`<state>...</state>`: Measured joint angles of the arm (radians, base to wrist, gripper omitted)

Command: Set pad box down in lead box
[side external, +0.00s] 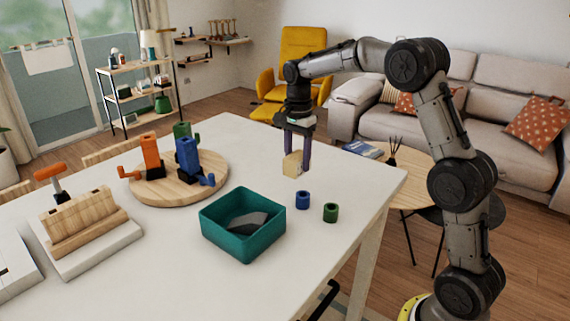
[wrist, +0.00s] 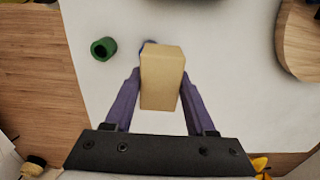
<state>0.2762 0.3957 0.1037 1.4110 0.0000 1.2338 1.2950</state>
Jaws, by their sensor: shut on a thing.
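My gripper (side external: 297,152) is shut on a small tan box (side external: 292,164), most likely the pad box, and holds it above the white table. The tan box also shows between the purple fingers in the wrist view (wrist: 162,78). A teal open-topped box (side external: 243,247) stands on the table, to the left of and nearer the camera than my gripper. A dark grey, wedge-like thing (side external: 250,222) lies inside it. I cannot tell for certain whether the teal box is the lead box. It is not seen in the wrist view.
A blue ring-shaped piece (side external: 303,200) and a green one (side external: 330,213) stand on the table right of the teal box. A round wooden board (side external: 205,190) bears orange, green and blue pieces. A wooden block with an orange-handled tool (side external: 85,222) stands at left.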

